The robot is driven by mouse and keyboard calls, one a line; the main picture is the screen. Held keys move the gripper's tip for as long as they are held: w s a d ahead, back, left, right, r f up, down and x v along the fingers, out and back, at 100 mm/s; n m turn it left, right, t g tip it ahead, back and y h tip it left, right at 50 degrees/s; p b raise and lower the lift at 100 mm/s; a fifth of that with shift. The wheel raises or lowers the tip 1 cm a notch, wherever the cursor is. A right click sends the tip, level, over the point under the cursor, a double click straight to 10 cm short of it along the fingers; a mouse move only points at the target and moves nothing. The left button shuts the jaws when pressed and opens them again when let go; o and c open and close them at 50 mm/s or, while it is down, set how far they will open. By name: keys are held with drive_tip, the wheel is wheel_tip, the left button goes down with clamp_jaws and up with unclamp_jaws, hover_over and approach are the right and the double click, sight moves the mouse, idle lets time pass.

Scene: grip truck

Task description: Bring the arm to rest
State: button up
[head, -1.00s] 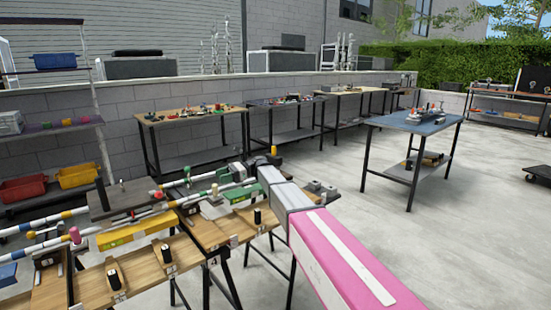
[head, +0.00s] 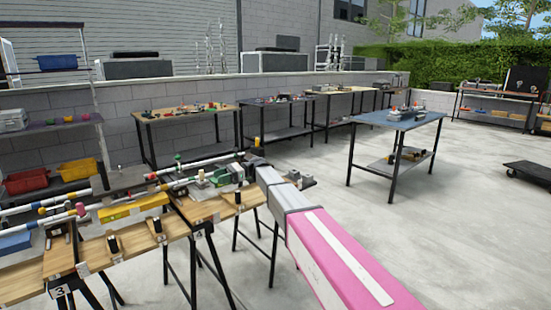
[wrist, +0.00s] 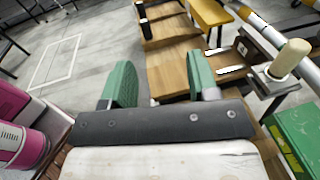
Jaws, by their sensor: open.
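My arm reaches from the lower right of the head view toward the wooden workbench (head: 100,262), its pink and grey links up front. The arm's far end is near the right end of that bench. In the wrist view my gripper (wrist: 162,82) has two green fingers spread wide apart. Nothing is held between them; wooden bench boards and grey floor show beyond. In the head view the fingers are hard to tell from the clutter on the bench.
The bench carries striped poles, a yellow piece (head: 133,208) and small black clamps. A green box (wrist: 301,132) and a beige knob (wrist: 290,57) stand close right of the gripper. A blue-topped table (head: 402,119) and a dolly (head: 530,172) stand beyond open floor at right.

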drive_tip(key=s+d+f+n+t+h, duration=0.25)
drive_tip(key=s+d+f, duration=0.35)
drive_tip(key=d+f, duration=0.4)
drive_tip(key=s+d+f+n+t+h, duration=0.2)
drive_tip(key=s+d+f+t+h, duration=0.3)
drive_tip(key=d+f, duration=0.45)
drive_tip(key=s+d+f+n+h, duration=0.3)
drive_tip(key=s+d, duration=0.4)
drive_tip(key=d, duration=0.4)
drive_tip(key=s+d+f+n+h, duration=0.4)
drive_tip(key=s+d, duration=0.3)
drive_tip(key=d, duration=0.4)
drive_tip(key=shift+d+f+n+t, duration=0.25)
drive_tip(key=shift+f+n+t, duration=0.1)
drive_tip(key=shift+t, duration=0.1)
